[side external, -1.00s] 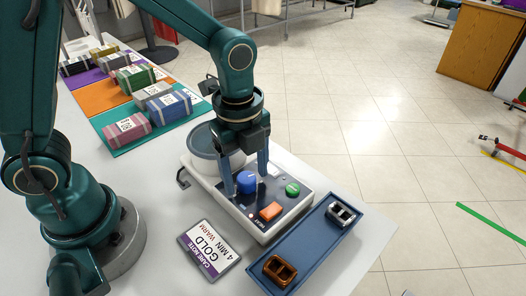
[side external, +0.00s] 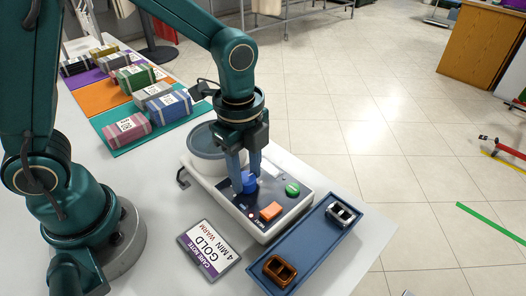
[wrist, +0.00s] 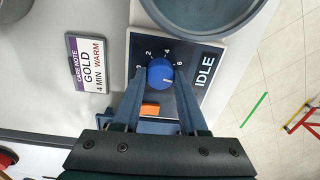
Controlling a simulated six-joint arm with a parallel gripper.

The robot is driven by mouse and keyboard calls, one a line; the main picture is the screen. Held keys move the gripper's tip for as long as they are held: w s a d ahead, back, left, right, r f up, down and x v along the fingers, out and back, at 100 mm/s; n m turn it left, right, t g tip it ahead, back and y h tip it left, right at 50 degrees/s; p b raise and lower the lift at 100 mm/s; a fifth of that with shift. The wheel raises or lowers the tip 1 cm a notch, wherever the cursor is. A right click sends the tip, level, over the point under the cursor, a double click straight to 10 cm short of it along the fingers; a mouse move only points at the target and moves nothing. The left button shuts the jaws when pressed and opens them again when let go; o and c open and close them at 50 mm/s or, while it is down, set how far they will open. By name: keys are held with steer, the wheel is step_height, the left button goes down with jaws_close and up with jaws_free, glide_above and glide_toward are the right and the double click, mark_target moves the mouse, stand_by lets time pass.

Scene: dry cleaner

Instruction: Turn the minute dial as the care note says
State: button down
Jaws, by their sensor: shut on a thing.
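The blue minute dial (side external: 249,186) stands on the dark panel of a white machine (side external: 225,196). My gripper (side external: 248,182) points down with its two fingers shut on the dial from both sides. In the wrist view the dial (wrist: 158,70) sits between the fingertips, ringed by white numerals including 2, 4 and 6. A pale mark shows on its top; I cannot tell which numeral it points to. The display (wrist: 204,72) reads IDLE. The care note (side external: 209,250) lies flat on the table and reads GOLD, 4 MIN WARM.
An orange button (side external: 270,211) and a green button (side external: 292,188) are close to the dial. A blue tray (side external: 311,242) holds a silver piece (side external: 343,213) and a brown piece (side external: 279,271). A round lidded drum (side external: 207,140) stands behind. Labelled bundles lie on coloured mats at the back left.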

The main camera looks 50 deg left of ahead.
steer(key=n, duration=0.4)
steer(key=shift+n, duration=0.3)
steer(key=n, duration=0.4)
steer(key=shift+n, duration=0.3)
steer(key=n, duration=0.4)
steer(key=shift+w+n, duration=0.1)
steer(key=shift+n, duration=1.8)
steer(key=shift+c, duration=2.2)
jaws_free()
